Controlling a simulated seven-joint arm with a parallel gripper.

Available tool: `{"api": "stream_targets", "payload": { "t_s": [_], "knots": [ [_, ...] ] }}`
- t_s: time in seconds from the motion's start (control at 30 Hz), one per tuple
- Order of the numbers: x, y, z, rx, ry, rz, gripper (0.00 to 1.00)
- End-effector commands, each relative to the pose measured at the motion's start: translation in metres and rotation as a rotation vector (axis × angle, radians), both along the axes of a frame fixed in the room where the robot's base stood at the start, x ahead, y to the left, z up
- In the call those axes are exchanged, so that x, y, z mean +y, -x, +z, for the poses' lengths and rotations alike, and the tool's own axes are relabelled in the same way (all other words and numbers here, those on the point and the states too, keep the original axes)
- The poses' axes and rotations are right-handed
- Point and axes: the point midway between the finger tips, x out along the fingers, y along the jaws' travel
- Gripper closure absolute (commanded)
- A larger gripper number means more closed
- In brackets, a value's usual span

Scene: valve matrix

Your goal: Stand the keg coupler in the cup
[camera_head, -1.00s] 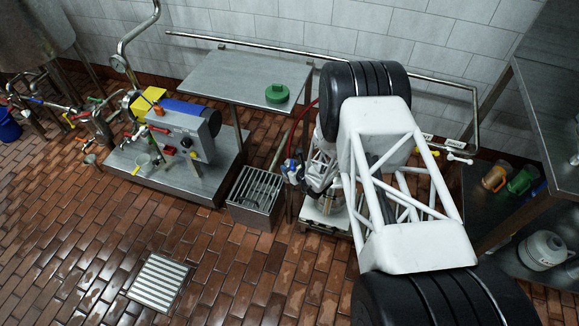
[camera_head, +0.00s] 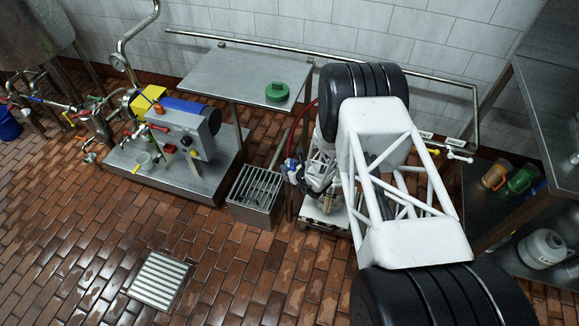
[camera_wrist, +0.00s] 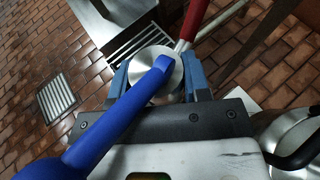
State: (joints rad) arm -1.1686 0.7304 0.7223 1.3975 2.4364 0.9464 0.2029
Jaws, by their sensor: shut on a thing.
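The keg coupler, with a round silver top (camera_wrist: 157,68) and a long blue handle (camera_wrist: 120,120), sits between the blue fingers of my gripper (camera_wrist: 160,80) in the wrist view. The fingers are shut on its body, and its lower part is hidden. In the head view, a small blue part of it (camera_head: 292,168) shows left of my arm, where the gripper is mostly hidden. A red piece (camera_wrist: 193,18) rises behind the coupler in the wrist view. I cannot make out the cup with certainty in either view.
A grated metal box (camera_head: 255,190) stands left of the gripper. A steel table (camera_head: 235,75) holds a green round thing (camera_head: 277,92). A pump skid (camera_head: 190,178) is farther left. A rounded metal vessel (camera_wrist: 285,140) shows in the wrist view.

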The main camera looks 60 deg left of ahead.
Motion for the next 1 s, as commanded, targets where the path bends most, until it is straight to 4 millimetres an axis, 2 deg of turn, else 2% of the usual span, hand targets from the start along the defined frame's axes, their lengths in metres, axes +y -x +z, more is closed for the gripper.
{"api": "stream_targets", "payload": {
  "t_s": [0.03, 0.2, 0.23, 0.67, 1.0],
  "knots": [
    [0.0, 0.0, 0.0, 0.0, -0.001, 0.0, 0.55],
    [0.0, 0.0, 0.0, 0.0, 0.0, 0.0, 0.29],
    [0.0, 0.0, 0.0, 0.0, 0.0, 0.0, 0.27],
    [-0.004, -0.001, 0.001, 0.001, 0.001, 0.0, 0.27],
    [-0.028, -0.006, 0.011, 0.001, 0.002, 0.0, 0.27]
  ]
}}
